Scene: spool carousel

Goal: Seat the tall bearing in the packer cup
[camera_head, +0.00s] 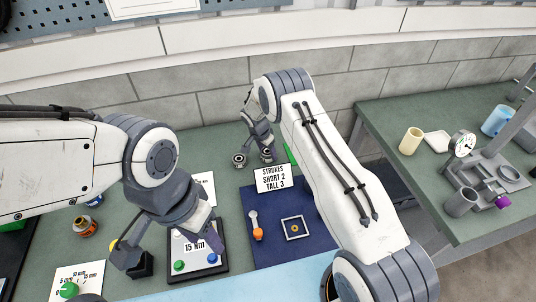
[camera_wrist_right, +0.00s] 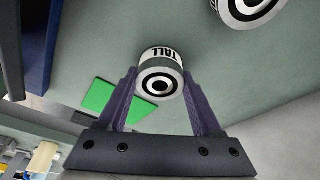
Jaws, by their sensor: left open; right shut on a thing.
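The tall bearing (camera_wrist_right: 160,82), a pale cylinder marked "TALL" with a black ringed end, sits between the purple fingers of my right gripper (camera_wrist_right: 160,100). In the head view my right gripper (camera_head: 262,143) is at the back of the bench, shut on this bearing (camera_head: 267,156). I cannot tell whether the bearing touches the bench. My left gripper (camera_head: 212,238) is open over the "15 Nm" board, partly hidden by its wrist. A grey cup (camera_head: 461,202) stands by a fixture on the right bench; I cannot confirm that it is the packer cup.
A second ringed bearing (camera_head: 239,160) stands close beside; it also shows in the wrist view (camera_wrist_right: 250,8). A "STROKES SHORT 2 TALL 3" card (camera_head: 273,179) stands behind a blue mat (camera_head: 275,252). The right bench holds a gauge (camera_head: 462,145) and a cream cylinder (camera_head: 411,140). A gap separates the benches.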

